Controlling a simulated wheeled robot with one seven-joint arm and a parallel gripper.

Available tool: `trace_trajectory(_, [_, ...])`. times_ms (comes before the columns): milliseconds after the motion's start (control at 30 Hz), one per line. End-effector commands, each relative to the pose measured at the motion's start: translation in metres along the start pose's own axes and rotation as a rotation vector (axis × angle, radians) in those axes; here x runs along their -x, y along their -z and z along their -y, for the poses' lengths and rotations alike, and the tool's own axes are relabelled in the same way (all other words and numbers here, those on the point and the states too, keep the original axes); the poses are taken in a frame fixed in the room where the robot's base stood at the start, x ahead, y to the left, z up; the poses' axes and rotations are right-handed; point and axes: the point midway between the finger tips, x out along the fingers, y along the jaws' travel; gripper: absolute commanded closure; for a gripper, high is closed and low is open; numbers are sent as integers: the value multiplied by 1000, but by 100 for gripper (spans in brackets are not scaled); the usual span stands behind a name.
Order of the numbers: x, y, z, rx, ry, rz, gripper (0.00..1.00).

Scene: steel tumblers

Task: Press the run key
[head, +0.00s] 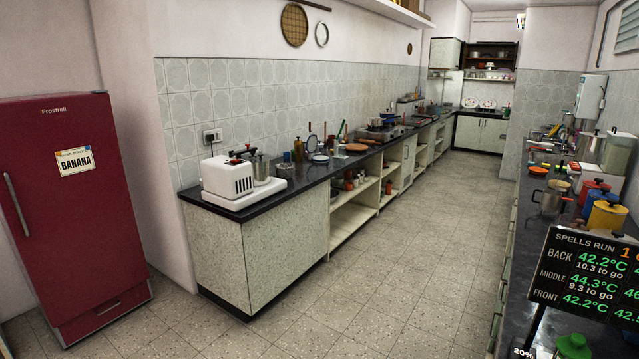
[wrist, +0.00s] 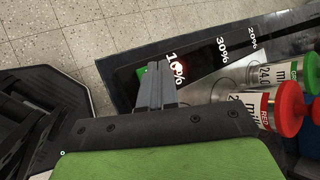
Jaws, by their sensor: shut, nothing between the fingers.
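My gripper (wrist: 156,75) shows in the wrist view with its fingers closed together and empty. The fingertips are over a dark panel (wrist: 205,72) marked 10%, 30% and 20%. A small green patch (wrist: 142,74), possibly the run key, shows at the left of the fingertips, partly hidden by them. I cannot tell whether the fingers touch it. My gripper is not in the head view. There, a black display (head: 585,275) reads SPELLS RUN, with back, middle and front temperatures in green.
Red-capped (wrist: 290,116) and green-capped (wrist: 314,72) labelled containers stand right of the fingers in the wrist view. In the head view, a steel pot (head: 550,198) and coloured canisters (head: 605,217) crowd the right counter. The tiled floor (head: 400,270) is clear.

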Motion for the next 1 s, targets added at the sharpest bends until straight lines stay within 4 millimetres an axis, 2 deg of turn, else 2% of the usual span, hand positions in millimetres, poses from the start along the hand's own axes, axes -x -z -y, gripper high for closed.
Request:
trace_trajectory(567, [43,-31,31,1,1,0,100])
trace_trajectory(867, [42,-34,31,19,-5,1,100])
trace_trajectory(967, [48,-66,30,204,-59,8,100])
trace_trajectory(1000, [53,-88,27,339,-97,12,100])
